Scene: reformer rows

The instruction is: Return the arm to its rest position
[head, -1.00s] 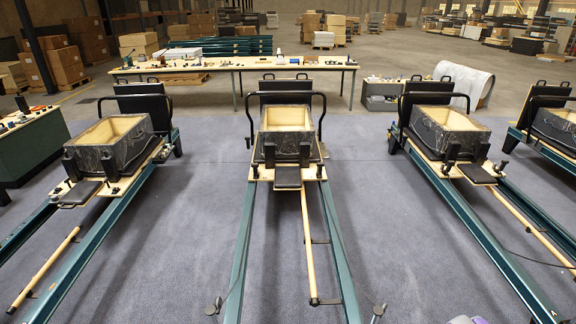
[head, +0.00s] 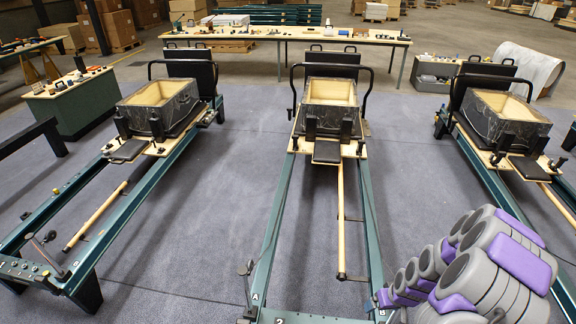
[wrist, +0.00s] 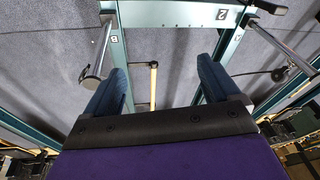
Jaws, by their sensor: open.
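My arm (head: 480,265), grey with purple pads, shows folded at the lower right of the head view. My gripper is not seen in the head view. In the wrist view my gripper (wrist: 160,85) has two blue fingers standing wide apart, with nothing between them. Past the fingers, apart from them, is a reformer frame with a pale wooden pole (wrist: 153,85). The same kind of pole (head: 341,225) lies along the middle reformer in the head view.
Reformers stand in a row on blue-grey carpet: left (head: 128,205), middle (head: 268,240) and right (head: 500,185), each with an open wooden box. A long table (head: 290,34) stands behind. A green cabinet (head: 75,108) is at left. Carpet (head: 220,200) between the left and middle reformers is clear.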

